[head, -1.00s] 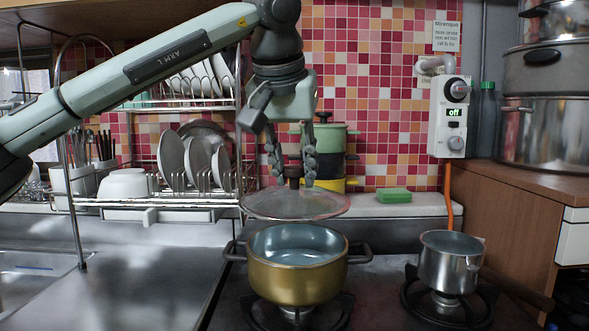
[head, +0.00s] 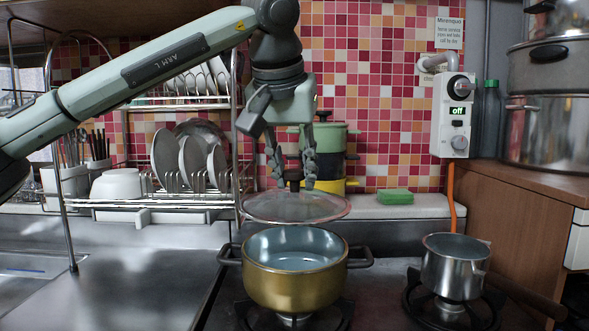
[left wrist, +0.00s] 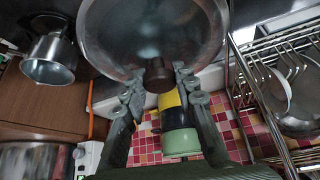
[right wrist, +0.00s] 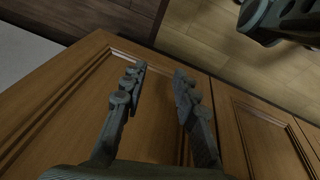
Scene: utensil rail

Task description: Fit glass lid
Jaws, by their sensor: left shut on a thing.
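The glass lid (head: 270,208) is a clear disc with a dark knob (head: 293,178). My left gripper (head: 292,175) points down and is shut on the knob, holding the lid roughly level. In the left wrist view the lid (left wrist: 150,30) and its brown knob (left wrist: 159,76) show between the fingers. The gold pot (head: 295,288) stands open on the stove, with a blue-grey inside and two dark side handles. The lid shows just above the pot's rim, apart from it; its exact depth over the opening is hard to tell. My right gripper (right wrist: 158,80) is open and empty.
A small steel saucepan (head: 453,272) stands on the right burner. A dish rack (head: 170,200) with plates is at the left, stacked pots (head: 335,140) and a green sponge (head: 395,197) behind. Wooden cabinet doors (right wrist: 80,110) lie before my right gripper.

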